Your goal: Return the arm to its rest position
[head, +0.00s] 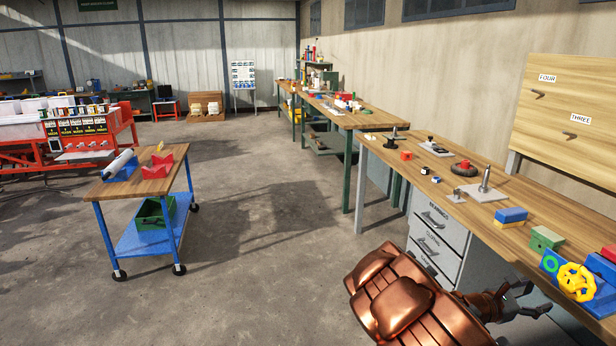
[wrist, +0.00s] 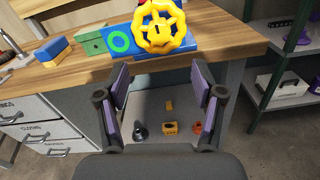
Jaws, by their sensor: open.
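My gripper (head: 520,297) shows at the lower right of the head view, at the end of my copper-coloured arm, just off the front edge of the workbench (head: 522,215). In the wrist view my gripper (wrist: 165,98) is open, its two purple-padded fingers apart with nothing between them. Beyond the fingertips, a yellow handwheel (wrist: 163,27) on a blue block stands on the bench top (wrist: 75,72). The handwheel also shows in the head view (head: 577,282). The fingers are apart from it.
Under the bench are drawers (head: 437,235) and small parts, including a yellow block (wrist: 170,127). Green and blue blocks (head: 545,239) lie near the bench edge. A blue cart (head: 150,190) stands at the left. The floor (head: 270,240) between is clear.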

